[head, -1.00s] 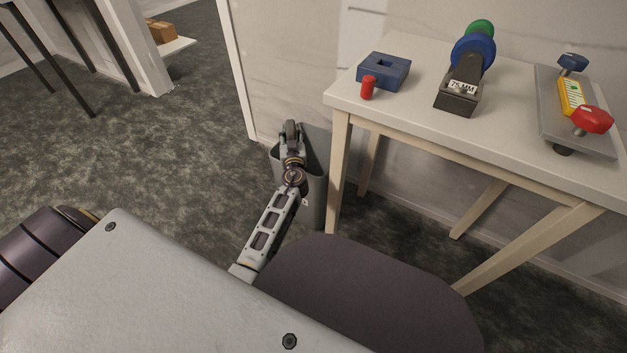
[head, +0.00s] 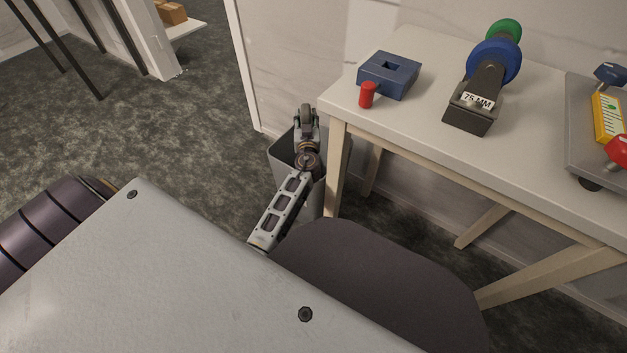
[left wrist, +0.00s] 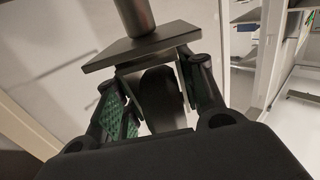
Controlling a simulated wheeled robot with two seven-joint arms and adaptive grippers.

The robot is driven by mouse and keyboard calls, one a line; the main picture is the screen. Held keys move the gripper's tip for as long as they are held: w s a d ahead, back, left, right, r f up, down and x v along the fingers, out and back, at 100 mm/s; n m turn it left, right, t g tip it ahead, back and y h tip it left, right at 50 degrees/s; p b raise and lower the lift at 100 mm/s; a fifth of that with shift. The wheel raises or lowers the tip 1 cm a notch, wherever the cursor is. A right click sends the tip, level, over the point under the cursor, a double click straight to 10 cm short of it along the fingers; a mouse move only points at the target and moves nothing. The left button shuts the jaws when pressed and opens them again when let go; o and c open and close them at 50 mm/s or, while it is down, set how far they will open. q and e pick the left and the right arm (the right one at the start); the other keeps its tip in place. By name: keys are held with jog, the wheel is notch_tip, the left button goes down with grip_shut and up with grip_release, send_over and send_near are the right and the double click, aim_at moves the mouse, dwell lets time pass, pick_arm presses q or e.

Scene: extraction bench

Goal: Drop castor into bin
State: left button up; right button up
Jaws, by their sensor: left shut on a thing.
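The castor (left wrist: 158,92) shows in the left wrist view as a dark wheel in a fork under a flat grey plate, with a round metal stem above. My left gripper (left wrist: 155,80) is shut on it, with one finger on each side. In the head view my left gripper (head: 306,122) is in front of the grey bin (head: 283,163), at its mouth, and hides part of it. The castor is hard to make out there. I cannot tell how high the gripper is over the rim. My right gripper is not in view.
The white table (head: 420,125) stands just right of the bin, its leg close to it. It carries a blue block (head: 390,72), a red cylinder (head: 367,95), a 75 MM stand (head: 474,105) and a grey device (head: 590,150). Open carpet lies left.

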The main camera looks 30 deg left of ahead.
pick_arm(q)
jog(key=shift+f, duration=0.1)
dwell(0.3)
jog(key=shift+f+b, duration=1.45)
jog(key=shift+f, duration=1.4)
jog(key=o, duration=1.3)
jog(key=shift+f, duration=0.1)
